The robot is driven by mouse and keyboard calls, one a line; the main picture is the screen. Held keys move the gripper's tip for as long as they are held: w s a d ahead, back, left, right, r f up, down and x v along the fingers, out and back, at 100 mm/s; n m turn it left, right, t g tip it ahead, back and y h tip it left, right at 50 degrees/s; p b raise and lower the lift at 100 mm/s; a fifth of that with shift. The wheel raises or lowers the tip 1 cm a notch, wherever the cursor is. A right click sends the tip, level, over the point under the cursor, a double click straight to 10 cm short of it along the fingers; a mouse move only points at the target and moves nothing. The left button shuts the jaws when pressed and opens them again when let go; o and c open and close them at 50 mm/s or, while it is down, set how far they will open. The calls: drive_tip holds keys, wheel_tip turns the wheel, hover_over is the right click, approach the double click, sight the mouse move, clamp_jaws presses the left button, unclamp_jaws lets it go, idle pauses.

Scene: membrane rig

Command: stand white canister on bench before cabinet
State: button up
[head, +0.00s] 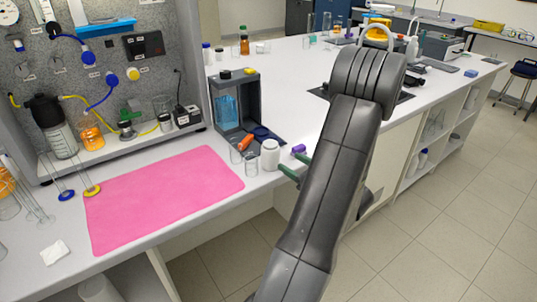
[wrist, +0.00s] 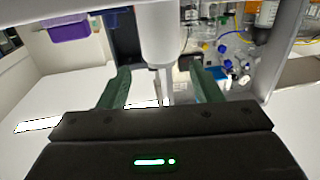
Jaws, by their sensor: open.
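The white canister (head: 270,154) stands upright at the bench's front edge, right of the pink mat, in front of a dark open-fronted cabinet (head: 250,103). My gripper (head: 290,163) is just to its right, its green fingers pointing at it. In the wrist view the canister (wrist: 160,35) shows between the lines of the two fingers of my gripper (wrist: 158,70), with a gap on each side. The jaws are open and hold nothing. I cannot tell how far the fingertips reach along the canister.
Clear glass beakers (head: 250,163) stand just left of the canister. A purple object (head: 298,149) lies close to its right; it also shows in the wrist view (wrist: 68,28). The pink mat (head: 165,195) is bare. The white bench (head: 290,95) behind is largely clear.

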sight(277, 153)
drive_tip(key=x, duration=0.4)
drive_tip(key=shift+w+a+p, duration=0.3)
drive_tip(key=shift+p, duration=0.05)
drive_tip(key=shift+w+a+r+p, duration=0.15)
drive_tip(key=shift+w+a+p, duration=0.2)
drive_tip(key=shift+a, duration=0.1)
drive_tip(key=shift+p+x, duration=0.55)
drive_tip(key=shift+x, duration=1.5)
drive_tip(key=c, duration=0.9)
drive_tip(key=shift+o, duration=0.2)
